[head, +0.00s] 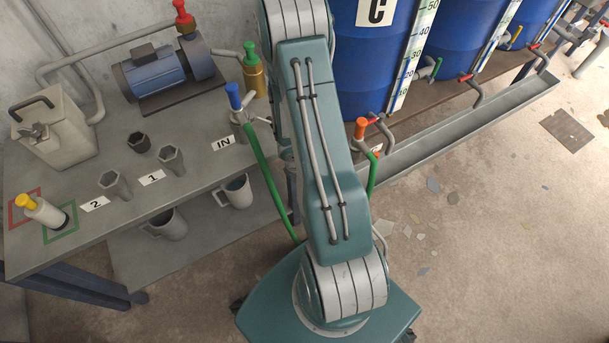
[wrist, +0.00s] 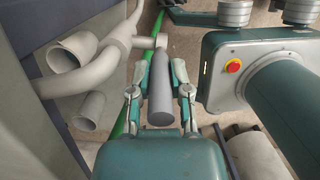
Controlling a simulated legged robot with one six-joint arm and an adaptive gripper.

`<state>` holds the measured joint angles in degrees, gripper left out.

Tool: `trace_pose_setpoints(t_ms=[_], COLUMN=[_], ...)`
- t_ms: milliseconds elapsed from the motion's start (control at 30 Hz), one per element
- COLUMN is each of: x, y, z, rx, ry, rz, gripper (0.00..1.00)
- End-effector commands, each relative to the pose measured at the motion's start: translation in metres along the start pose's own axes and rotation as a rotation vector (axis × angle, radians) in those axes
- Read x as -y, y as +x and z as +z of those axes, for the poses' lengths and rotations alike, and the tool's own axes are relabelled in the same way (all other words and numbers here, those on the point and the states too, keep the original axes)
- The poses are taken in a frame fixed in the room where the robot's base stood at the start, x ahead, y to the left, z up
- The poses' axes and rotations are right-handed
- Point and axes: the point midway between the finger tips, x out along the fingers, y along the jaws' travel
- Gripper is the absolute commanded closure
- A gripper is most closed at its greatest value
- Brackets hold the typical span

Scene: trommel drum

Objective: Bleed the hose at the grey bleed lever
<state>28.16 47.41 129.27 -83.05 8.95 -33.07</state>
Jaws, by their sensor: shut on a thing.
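The grey bleed lever (wrist: 160,90) shows in the wrist view as a plain grey cylinder between my fingers. My gripper (wrist: 160,75) is shut on it, one finger on each side. A pale fitting (wrist: 164,43) and the green hose (wrist: 126,112) lie just beyond the lever. In the head view the green hose (head: 263,165) runs down from the blue-handled valve (head: 237,103) beside the IN label and passes behind my arm. A green length also hangs under the orange-handled valve (head: 361,130). My gripper and the lever are hidden behind my arm in that view.
Blue drums (head: 375,70) stand above a trough (head: 470,125). The floor at right is mostly clear.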

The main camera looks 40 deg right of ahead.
Motion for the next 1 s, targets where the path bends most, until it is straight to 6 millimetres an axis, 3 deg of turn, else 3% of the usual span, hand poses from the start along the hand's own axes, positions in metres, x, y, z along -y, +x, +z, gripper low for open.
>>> trace_pose_setpoints(t_ms=[267, 300, 367, 767, 1000], x=[-0.003, -0.003, -0.003, -0.001, -0.002], y=[-0.001, -0.001, -0.001, -0.001, -0.014], z=[-0.002, -0.002, -0.002, -0.001, 0.0], rx=[-0.005, -0.005, -0.005, -0.003, 0.001], ry=[-0.002, -0.002, -0.002, -0.001, 0.001], rz=[0.008, 0.008, 0.007, 0.004, 0.005], gripper=[1.0, 0.66, 0.41, 0.41, 0.41])
